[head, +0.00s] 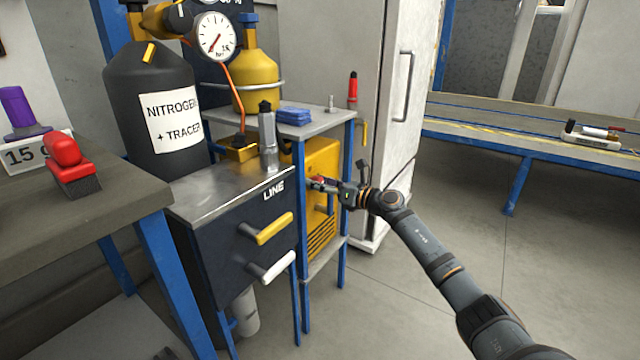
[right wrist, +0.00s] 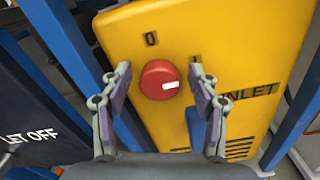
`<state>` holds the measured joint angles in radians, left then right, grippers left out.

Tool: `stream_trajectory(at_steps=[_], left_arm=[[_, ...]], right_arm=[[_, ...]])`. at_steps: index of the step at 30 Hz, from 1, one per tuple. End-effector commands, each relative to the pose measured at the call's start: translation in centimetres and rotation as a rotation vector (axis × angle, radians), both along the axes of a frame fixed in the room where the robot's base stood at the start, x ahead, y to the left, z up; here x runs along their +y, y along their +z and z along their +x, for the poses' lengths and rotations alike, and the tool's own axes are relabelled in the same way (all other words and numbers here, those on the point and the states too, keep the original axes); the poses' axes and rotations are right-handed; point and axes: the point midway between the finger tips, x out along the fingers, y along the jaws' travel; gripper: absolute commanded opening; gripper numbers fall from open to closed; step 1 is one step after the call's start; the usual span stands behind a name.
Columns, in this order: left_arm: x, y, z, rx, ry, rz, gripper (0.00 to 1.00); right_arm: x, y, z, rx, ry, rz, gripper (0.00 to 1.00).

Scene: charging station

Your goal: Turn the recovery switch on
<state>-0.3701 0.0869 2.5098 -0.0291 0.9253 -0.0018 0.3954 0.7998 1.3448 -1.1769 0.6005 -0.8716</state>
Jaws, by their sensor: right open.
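The yellow recovery machine (head: 325,154) stands on the lower shelf of a blue-legged stand. Its round red switch knob (right wrist: 159,80) shows in the right wrist view, with a white mark pointing right. A "0" is printed above and left of the knob; a mark at its upper right is partly hidden by a finger. My right gripper (head: 322,184) is in front of the machine's face. In the right wrist view its open fingers (right wrist: 159,74) stand on either side of the knob, apart from it in the picture; their depth gap is unclear. My left gripper is out of view.
The dark LINE box (head: 233,235) with yellow and white handles (head: 267,229) stands left of the machine. Blue stand posts (head: 349,175) flank the machine. A pale cabinet (head: 380,130) is behind. Open floor (head: 480,260) lies to the right.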

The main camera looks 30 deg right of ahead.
Motion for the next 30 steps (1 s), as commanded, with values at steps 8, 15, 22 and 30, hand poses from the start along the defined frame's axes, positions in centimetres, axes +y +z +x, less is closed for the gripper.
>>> stream_trajectory(at_steps=[8,15,22,30], left_arm=[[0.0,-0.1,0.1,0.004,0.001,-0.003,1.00],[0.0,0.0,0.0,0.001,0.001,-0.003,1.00],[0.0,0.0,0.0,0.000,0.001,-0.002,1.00],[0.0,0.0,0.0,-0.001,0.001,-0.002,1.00]], right_arm=[[0.0,1.8,0.0,-0.004,0.000,-0.005,0.61],[0.0,7.2,0.0,-0.005,0.000,-0.003,0.61],[0.0,9.9,0.0,-0.002,0.001,0.000,0.61],[0.0,10.0,0.0,0.000,0.000,-0.001,0.61]])
